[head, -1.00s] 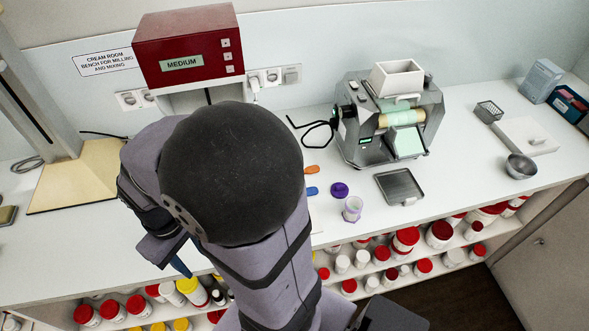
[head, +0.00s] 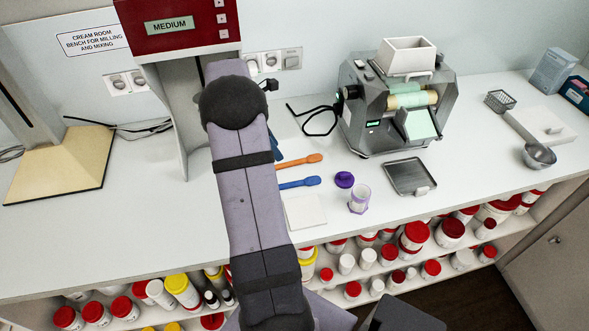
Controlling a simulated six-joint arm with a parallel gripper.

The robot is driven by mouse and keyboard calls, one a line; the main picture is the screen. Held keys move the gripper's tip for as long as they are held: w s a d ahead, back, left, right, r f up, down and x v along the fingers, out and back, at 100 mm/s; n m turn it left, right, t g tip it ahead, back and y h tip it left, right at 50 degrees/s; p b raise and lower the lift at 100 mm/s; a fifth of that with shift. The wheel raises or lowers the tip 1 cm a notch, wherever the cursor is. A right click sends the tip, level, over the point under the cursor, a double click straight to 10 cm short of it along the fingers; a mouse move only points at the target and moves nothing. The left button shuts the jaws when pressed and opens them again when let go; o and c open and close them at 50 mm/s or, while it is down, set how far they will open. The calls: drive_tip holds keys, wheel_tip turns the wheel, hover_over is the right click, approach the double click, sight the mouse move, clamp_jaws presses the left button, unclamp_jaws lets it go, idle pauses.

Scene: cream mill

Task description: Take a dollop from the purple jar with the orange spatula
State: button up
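The orange spatula (head: 300,163) lies on the bench, its wide end to the right and its left end close to my arm. The purple jar (head: 359,199) stands open and upright to its lower right, with pale content inside. Its purple lid (head: 344,180) lies beside it on the bench. My gripper is mostly hidden behind my arm; a dark blue piece (head: 278,153), seemingly its fingertip, shows just left of the orange spatula. I cannot tell whether it touches the spatula or whether the gripper is open or shut.
A blue spatula (head: 299,183) lies just below the orange one, with a white square pad (head: 305,212) below it. A grey mill (head: 398,112) and a metal tray (head: 410,177) are at the right. A red-topped machine (head: 180,29) stands behind my arm. The right bench holds a metal bowl (head: 539,156).

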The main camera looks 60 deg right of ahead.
sight(287, 163)
drive_tip(key=shift+w+d, duration=0.2)
drive_tip(key=shift+d, duration=0.15)
drive_tip(key=shift+p+x, duration=0.4)
drive_tip(key=shift+x, duration=0.6)
drive_tip(key=shift+s+f+p, duration=0.2)
drive_tip(key=shift+s+p, duration=0.1)
drive_tip(key=shift+p, duration=0.05)
drive_tip(key=p+x, duration=0.1)
drive_tip(key=x, duration=0.2)
drive_tip(key=shift+s+f+p, duration=0.1)
drive_tip(key=shift+s+p, duration=0.05)
drive_tip(key=shift+p, duration=0.15)
drive_tip(key=shift+s+d+f, duration=0.1)
drive_tip(key=shift+d+f, duration=0.1)
drive_tip(key=shift+f, duration=0.5)
clamp_jaws()
